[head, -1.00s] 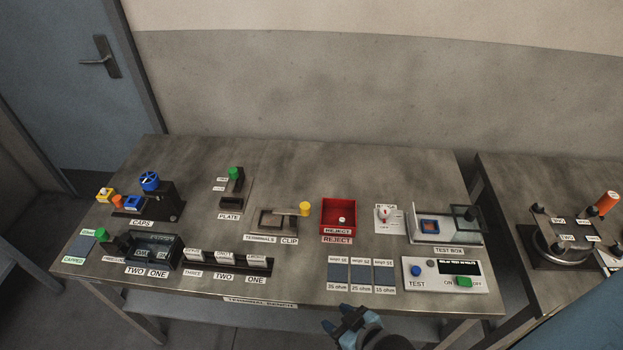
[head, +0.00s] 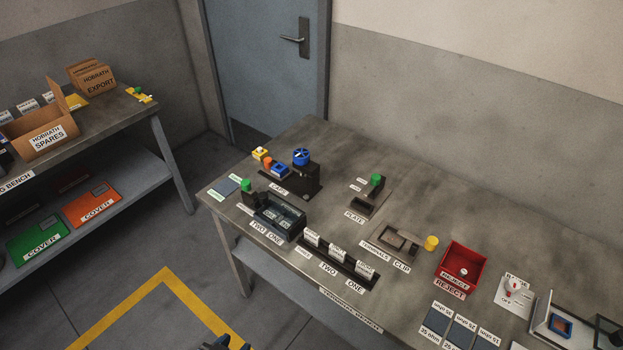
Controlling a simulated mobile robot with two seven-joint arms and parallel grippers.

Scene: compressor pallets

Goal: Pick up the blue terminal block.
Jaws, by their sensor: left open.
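Another blue square piece (head: 560,327) with a brownish centre lies in the TEST BOX at the lower right. I cannot tell which of these, if either, is the terminal block. The TERMINALS holder (head: 395,240) shows no blue piece. My left gripper (head: 222,346) just shows at the bottom edge, mostly cut off, open, in front of the bench and far from these pieces. My right gripper is not in view.
A second bench (head: 100,135) with cartons stands at the left. Open floor with a yellow line (head: 120,308) lies between.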

